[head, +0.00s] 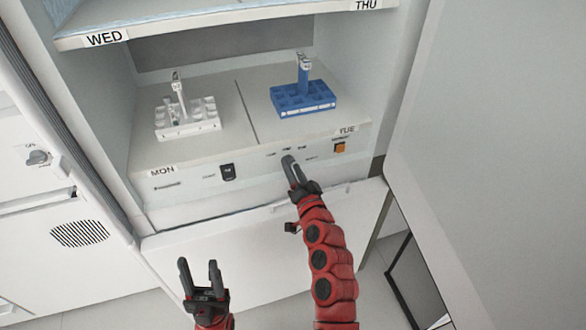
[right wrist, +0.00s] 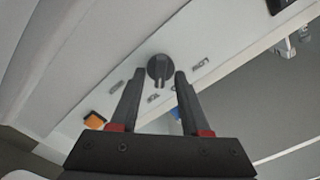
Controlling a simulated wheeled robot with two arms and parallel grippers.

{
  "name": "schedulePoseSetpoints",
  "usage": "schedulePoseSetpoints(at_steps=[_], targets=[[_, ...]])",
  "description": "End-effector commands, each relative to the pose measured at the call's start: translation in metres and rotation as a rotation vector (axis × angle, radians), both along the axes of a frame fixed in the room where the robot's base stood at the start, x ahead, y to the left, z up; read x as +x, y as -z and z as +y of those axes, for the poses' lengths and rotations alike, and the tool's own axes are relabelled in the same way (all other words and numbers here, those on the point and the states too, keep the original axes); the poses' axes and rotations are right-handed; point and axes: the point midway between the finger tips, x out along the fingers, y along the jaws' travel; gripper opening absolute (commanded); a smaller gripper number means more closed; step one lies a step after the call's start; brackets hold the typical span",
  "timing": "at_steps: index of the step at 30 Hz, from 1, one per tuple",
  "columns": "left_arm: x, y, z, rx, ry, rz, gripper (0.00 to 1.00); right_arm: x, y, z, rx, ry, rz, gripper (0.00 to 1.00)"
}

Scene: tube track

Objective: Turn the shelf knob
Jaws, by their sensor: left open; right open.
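The shelf knob (right wrist: 160,70) is a round dark knob with a raised grip bar, on the shelf's front panel. In the right wrist view it sits between and just beyond the fingertips of my right gripper (right wrist: 158,76), which is open with a finger on either side. In the head view my right gripper (head: 291,165) is at the panel and hides the knob. My left gripper (head: 199,266) is open and empty, low in front of the cabinet, away from the panel.
An orange switch (head: 339,147) is right of the knob, and a black switch (head: 227,172) is to the left. On the shelf above stand a white rack (head: 187,126) and a blue rack (head: 303,99), each with tubes. A large grey panel (head: 480,150) stands at the right.

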Motion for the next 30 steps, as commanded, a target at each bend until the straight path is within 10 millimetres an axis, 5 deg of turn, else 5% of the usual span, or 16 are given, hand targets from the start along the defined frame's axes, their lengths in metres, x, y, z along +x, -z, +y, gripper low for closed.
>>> schedulePoseSetpoints(at_steps=[9, 30], targets=[[0.0, 0.0, 0.0, 0.0, 0.0, 0.0, 0.5, -0.0002, -0.0002, 0.0, 0.0, 0.001, -0.001, 0.0], [0.0, 0.0083, 0.0, 0.0, 0.0, 0.0, 0.5, -0.0004, -0.0003, 0.0006, -0.147, 0.001, -0.052, 0.0]])
